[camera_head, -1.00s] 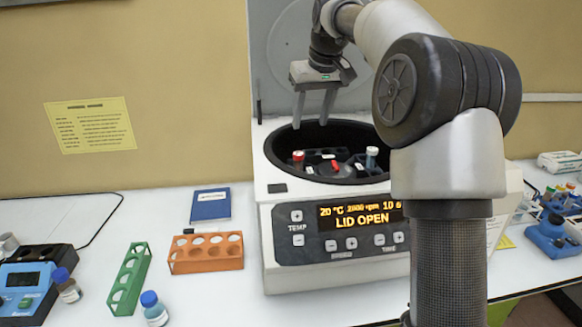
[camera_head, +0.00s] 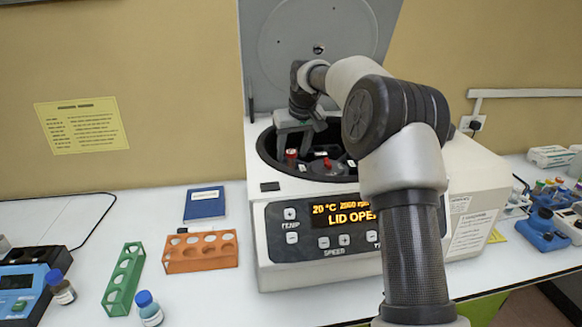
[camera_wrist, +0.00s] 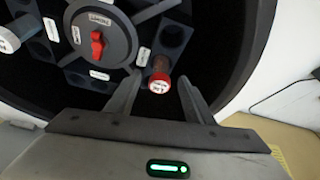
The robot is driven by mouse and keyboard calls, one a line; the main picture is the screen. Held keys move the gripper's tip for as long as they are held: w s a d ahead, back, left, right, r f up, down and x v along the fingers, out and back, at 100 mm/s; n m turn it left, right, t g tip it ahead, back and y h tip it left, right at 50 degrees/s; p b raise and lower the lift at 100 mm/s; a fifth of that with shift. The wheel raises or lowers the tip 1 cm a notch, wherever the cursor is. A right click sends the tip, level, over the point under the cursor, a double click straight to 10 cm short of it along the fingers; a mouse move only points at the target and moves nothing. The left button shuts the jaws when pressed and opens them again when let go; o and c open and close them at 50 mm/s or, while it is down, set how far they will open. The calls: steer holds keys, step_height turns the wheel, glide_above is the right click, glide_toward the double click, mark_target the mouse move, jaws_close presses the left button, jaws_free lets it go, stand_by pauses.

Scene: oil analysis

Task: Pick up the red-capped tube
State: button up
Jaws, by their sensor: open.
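The red-capped tube (camera_wrist: 159,82) stands in a slot of the centrifuge rotor. In the wrist view its cap lies just ahead of and between my fingertips. In the head view the red cap (camera_head: 291,153) shows at the left inside the bowl. My gripper (camera_head: 293,147) is open and reaches down into the centrifuge bowl, with its fingers on either side of the cap's place. In the wrist view my gripper (camera_wrist: 155,90) has one finger left and one right of the tube, and nothing is held. I cannot tell whether a finger touches it.
The centrifuge (camera_head: 290,215) has its lid up behind the arm. A red rotor knob (camera_wrist: 97,44) and a white-capped tube (camera_wrist: 8,40) are close by in the bowl. An orange rack (camera_head: 200,252) and a green rack (camera_head: 124,280) stand on the table at left.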

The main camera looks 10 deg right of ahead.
steer(key=shift+x, duration=1.3)
steer(key=c, duration=1.1)
step_height(320, 180, up, 10)
steer(key=shift+r+p, duration=0.1)
steer(key=shift+p, duration=0.4)
